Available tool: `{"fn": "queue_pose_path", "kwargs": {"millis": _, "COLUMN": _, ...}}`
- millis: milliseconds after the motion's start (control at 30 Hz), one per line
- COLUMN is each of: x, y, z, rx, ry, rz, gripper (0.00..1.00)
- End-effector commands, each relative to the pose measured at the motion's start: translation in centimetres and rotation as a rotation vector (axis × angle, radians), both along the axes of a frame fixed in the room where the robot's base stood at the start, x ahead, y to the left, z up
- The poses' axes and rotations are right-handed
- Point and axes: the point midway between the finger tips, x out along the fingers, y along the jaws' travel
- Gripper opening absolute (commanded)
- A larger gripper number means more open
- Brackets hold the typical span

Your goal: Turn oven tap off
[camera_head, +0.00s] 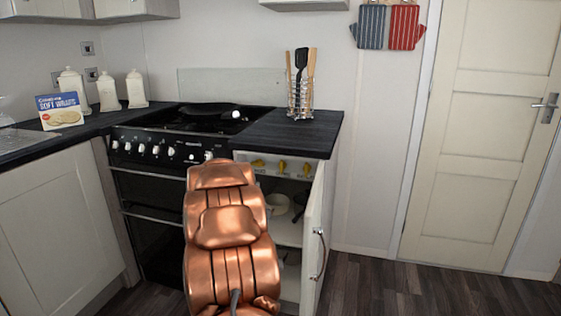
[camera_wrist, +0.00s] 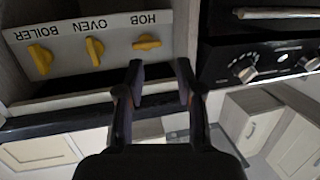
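The yellow oven tap (camera_wrist: 94,51) is the middle one of three on a white panel inside the cupboard. It stands roughly upright, and it also shows in the head view (camera_head: 282,167). The yellow hob tap (camera_wrist: 147,42) lies roughly sideways. The yellow boiler tap (camera_wrist: 40,60) is nearly upright, slightly tilted. The wrist view is upside down. My gripper (camera_wrist: 160,82) is open and empty in the wrist view, its fingertips below the hob tap and to the right of the oven tap, touching neither. My arm hides the gripper in the head view.
The cupboard door (camera_head: 315,240) stands open to the right of my arm. The black cooker (camera_head: 160,150) with its knobs adjoins on the left. A dark worktop (camera_head: 285,135) with a utensil rack (camera_head: 300,95) is above the taps. Pans are inside the cupboard. Floor at right is free.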

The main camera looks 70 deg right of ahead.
Motion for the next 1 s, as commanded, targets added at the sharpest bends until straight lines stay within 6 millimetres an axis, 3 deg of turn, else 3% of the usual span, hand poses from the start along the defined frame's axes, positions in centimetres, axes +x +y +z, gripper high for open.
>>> {"fn": "queue_pose_path", "kwargs": {"millis": 33, "x": -2.3, "y": -2.1, "z": 0.4, "rx": -0.039, "ry": -0.005, "rz": -0.06, "gripper": 0.36}}
{"fn": "queue_pose_path", "kwargs": {"millis": 100, "x": -4.8, "y": -4.1, "z": 1.0, "rx": -0.088, "ry": -0.009, "rz": -0.122, "gripper": 0.36}}
{"fn": "queue_pose_path", "kwargs": {"millis": 200, "x": -7.2, "y": -5.8, "z": 1.8, "rx": -0.139, "ry": -0.016, "rz": -0.183, "gripper": 0.36}}
{"fn": "queue_pose_path", "kwargs": {"millis": 300, "x": -8.4, "y": -6.7, "z": 2.1, "rx": -0.165, "ry": -0.018, "rz": -0.212, "gripper": 0.36}}
{"fn": "queue_pose_path", "kwargs": {"millis": 1000, "x": -7.8, "y": -12.9, "z": 2.0, "rx": -0.167, "ry": -0.017, "rz": -0.216, "gripper": 0.36}}
